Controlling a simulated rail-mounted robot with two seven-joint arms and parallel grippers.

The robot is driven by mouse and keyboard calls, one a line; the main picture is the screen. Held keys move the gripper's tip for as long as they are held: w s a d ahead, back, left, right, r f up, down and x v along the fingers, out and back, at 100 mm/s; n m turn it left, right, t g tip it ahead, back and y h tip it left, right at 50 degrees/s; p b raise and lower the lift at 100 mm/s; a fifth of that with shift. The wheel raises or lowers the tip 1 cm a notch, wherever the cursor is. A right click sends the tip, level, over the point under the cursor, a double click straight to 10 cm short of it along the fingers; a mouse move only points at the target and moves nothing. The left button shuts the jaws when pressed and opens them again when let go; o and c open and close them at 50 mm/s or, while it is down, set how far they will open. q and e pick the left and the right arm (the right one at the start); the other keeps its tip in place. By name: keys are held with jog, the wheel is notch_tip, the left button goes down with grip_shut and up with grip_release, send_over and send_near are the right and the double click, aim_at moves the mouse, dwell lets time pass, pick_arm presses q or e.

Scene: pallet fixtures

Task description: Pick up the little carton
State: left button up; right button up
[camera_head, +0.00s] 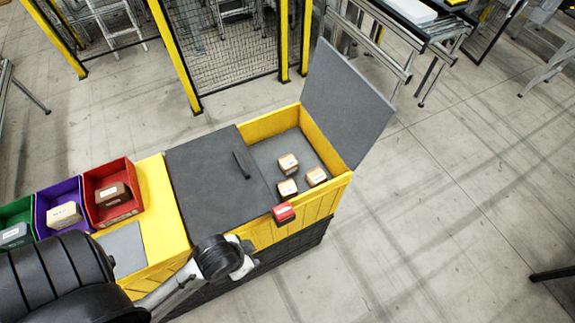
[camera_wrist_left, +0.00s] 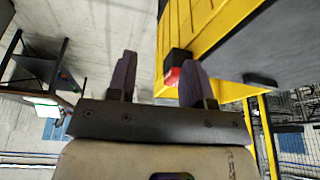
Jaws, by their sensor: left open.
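Which one is meant, I cannot tell. My left arm reaches in front of the bin's near side in the head view, and its fingers cannot be made out there. In the left wrist view, my left gripper (camera_wrist_left: 158,72) is open, with two purple fingers apart and nothing between them. No carton shows in that view. My right gripper is not in view.
A red block (camera_head: 283,213) is on the bin's front wall; a red part (camera_wrist_left: 172,77) shows by one finger. A grey lid (camera_head: 345,105) stands raised; another (camera_head: 220,175) lies shut. Red (camera_head: 130,170), purple (camera_head: 45,195) and green (camera_head: 12,215) trays hold boxes at left.

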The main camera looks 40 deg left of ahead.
pick_arm(q)
jog(key=o, duration=0.9)
jog(key=shift+a, duration=0.1)
jog(key=shift+o, duration=0.2)
